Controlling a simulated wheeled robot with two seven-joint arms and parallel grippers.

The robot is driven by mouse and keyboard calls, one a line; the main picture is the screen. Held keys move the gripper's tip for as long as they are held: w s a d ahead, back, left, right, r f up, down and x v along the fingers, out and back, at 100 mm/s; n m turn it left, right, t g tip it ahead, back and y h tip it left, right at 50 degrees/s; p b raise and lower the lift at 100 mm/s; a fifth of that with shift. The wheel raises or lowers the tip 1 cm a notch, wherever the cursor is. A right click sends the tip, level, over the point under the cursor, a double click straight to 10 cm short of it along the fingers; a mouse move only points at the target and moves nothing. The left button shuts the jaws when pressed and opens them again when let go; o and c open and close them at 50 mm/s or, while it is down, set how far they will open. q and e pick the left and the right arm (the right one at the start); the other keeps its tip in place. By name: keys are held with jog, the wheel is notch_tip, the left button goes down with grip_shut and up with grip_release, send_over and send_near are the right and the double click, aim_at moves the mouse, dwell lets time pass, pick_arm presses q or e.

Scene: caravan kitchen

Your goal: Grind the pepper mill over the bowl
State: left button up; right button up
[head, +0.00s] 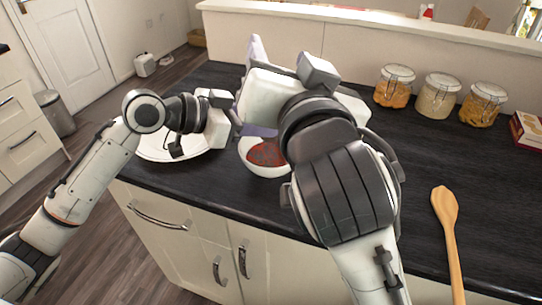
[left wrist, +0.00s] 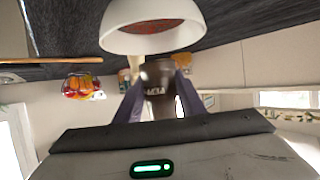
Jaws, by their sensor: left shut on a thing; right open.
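The dark brown pepper mill (left wrist: 160,77) with pale lettering sits between the two purple fingers of my left gripper (left wrist: 157,95) in the left wrist view. In the head view my left gripper (head: 236,120) is beside the bowl's left rim, and I cannot make out the mill there. The white bowl (head: 262,171) with red contents stands on the dark counter, partly covered by my right arm. It also shows at the top of the left wrist view (left wrist: 150,45). My right gripper (head: 250,92) is open above and behind the bowl, with its fingers partly hidden.
A white plate (head: 160,155) lies left of the bowl, partly behind my left arm. A wooden spoon (head: 446,212) lies at the right. Jars (head: 437,97) and a red box (head: 527,131) stand along the back wall. The dark counter between them is clear.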

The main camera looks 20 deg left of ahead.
pick_arm(q)
notch_tip(320, 180, up, 3)
jog(key=p, duration=0.2)
jog(key=shift+f+p, duration=0.1)
jog(key=shift+p, duration=0.25)
jog(key=shift+r, duration=1.15)
